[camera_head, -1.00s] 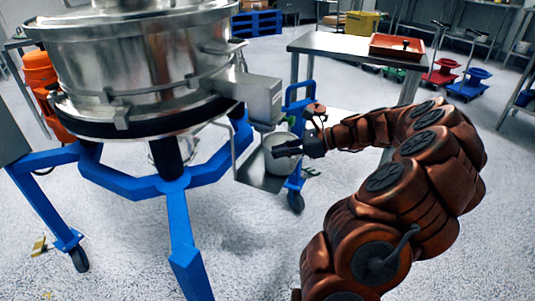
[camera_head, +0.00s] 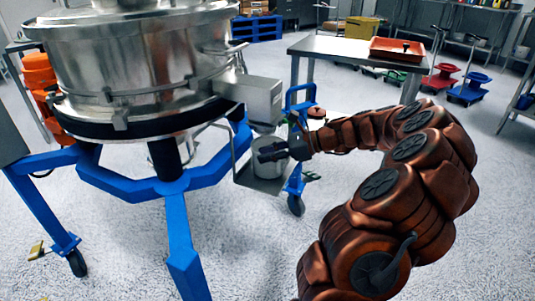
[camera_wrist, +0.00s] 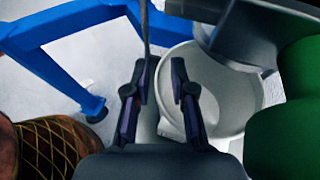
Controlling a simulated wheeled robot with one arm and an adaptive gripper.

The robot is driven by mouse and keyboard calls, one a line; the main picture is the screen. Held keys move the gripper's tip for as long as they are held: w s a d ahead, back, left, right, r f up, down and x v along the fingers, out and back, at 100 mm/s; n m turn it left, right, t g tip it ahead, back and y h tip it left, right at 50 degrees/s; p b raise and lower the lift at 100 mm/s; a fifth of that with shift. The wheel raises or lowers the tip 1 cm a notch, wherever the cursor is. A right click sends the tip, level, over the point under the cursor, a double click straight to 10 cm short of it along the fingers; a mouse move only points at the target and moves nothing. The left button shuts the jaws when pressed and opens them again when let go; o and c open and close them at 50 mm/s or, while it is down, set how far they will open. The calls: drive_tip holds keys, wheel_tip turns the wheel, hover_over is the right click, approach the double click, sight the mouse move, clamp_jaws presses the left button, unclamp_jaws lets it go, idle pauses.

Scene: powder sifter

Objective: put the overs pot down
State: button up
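The overs pot (camera_head: 266,169), a pale round pot, stands upright on a small metal shelf (camera_head: 245,178) under the sifter's side spout (camera_head: 258,98). It appears to rest on the shelf, but its base is partly hard to see. My gripper (camera_head: 264,153) is at the pot's top, reaching in from the right. In the wrist view, the fingers (camera_wrist: 161,78) are apart, with a gap between them. One finger overlaps the pot's opening (camera_wrist: 225,95) and the other lies beside its wall. I cannot tell if either finger touches it.
The steel sifter (camera_head: 135,65) on its blue frame (camera_head: 130,184) fills the left. A blue wheeled trolley (camera_head: 296,186) stands close behind my gripper. A steel table (camera_head: 345,48) with an orange tray (camera_head: 396,48) is behind. Open floor lies in front.

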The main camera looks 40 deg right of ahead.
drive_tip(key=shift+o, duration=0.4)
drive_tip(key=shift+r, duration=0.15)
drive_tip(key=p+v, duration=0.3)
drive_tip(key=v, duration=0.9)
drive_tip(key=s+a+n+g, duration=0.2)
drive_tip(key=a+n+g, duration=0.4)
drive_tip(key=a, duration=0.8)
drive_tip(key=s+a+n+g, duration=0.25)
drive_tip(key=a+n, duration=0.55)
drive_tip(key=a, duration=0.6)
drive_tip(key=s+a+f+n+g+h, duration=0.4)
drive_tip(key=s+a+n+h, duration=0.15)
drive_tip(key=s, duration=0.45)
drive_tip(key=s+d+f+n+h, duration=0.2)
drive_tip(key=s+f+n+h, duration=0.1)
drive_tip(key=s+n, duration=0.4)
drive_tip(key=s, duration=0.3)
drive_tip(key=shift+s+g+h, duration=0.35)
drive_tip(key=shift+s, duration=0.05)
drive_tip(key=shift+r, duration=0.1)
